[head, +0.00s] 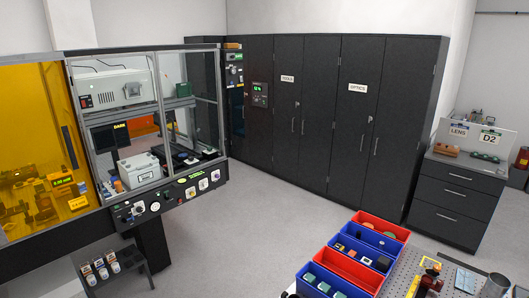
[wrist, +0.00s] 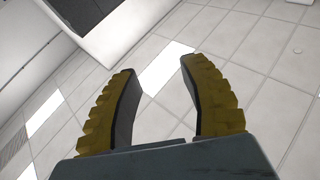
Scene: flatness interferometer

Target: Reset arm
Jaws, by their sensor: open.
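My gripper (wrist: 157,72) shows in the wrist view, with two yellow ridged fingers held wide apart. Nothing is between the fingers. Behind them I see a pale tiled surface with bright rectangular panels, which looks like the ceiling. My arm and gripper do not show clearly in the head view.
A glass-fronted enclosure (head: 140,190) with an amber panel stands at the left. Tall dark cabinets (head: 310,120) line the back. Red and blue bins (head: 350,268) sit at a perforated bench (head: 405,272) at lower right. A drawer unit (head: 455,195) stands at the right. The middle floor is clear.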

